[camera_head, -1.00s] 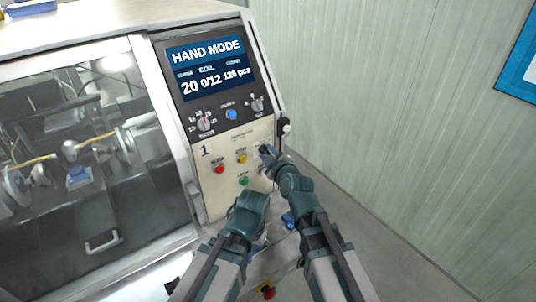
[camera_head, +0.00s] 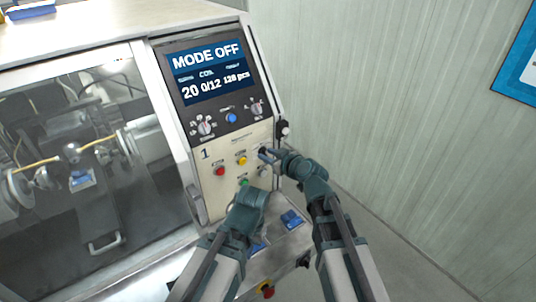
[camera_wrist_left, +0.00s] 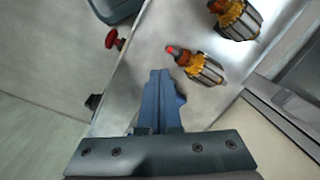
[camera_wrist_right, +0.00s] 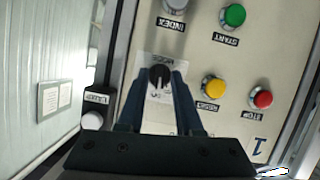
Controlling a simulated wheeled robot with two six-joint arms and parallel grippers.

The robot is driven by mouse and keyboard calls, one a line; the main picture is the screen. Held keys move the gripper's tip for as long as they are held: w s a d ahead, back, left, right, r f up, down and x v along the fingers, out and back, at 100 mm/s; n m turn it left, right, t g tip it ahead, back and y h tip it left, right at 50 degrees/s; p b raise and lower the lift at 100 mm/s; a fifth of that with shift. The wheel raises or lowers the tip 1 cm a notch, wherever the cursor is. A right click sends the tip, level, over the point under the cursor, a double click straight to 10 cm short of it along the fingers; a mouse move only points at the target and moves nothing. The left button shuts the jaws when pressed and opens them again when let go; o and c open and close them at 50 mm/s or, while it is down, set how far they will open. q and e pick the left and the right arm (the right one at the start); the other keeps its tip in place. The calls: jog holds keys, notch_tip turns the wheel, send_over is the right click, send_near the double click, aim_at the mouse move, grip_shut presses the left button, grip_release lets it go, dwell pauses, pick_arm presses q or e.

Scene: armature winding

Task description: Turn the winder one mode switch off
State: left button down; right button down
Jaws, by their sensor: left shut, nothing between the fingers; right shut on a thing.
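The winder one mode switch (camera_wrist_right: 160,76) is a black knob on the cream panel marked 1. In the right wrist view my right gripper (camera_wrist_right: 163,84) has its blue fingers shut on the knob from both sides. In the head view my right gripper (camera_head: 265,154) is at the panel's right edge and hides most of the switch. The winder screen (camera_head: 208,70) reads MODE OFF. My left gripper (camera_wrist_left: 158,74) is shut and empty, above the metal shelf in the left wrist view.
Yellow (camera_wrist_right: 213,88), red (camera_wrist_right: 262,98) and green (camera_wrist_right: 235,15) buttons surround the switch. A small switch box (camera_wrist_right: 94,110) sits beside the panel. Armatures (camera_wrist_left: 205,68) lie on the shelf (camera_wrist_left: 180,25). A red knob (camera_wrist_left: 113,38) is at its edge. Open floor lies to the right.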

jog(key=shift+m, duration=0.4)
jog(key=shift+g, duration=0.3)
jog(key=c, duration=0.9)
grip_release()
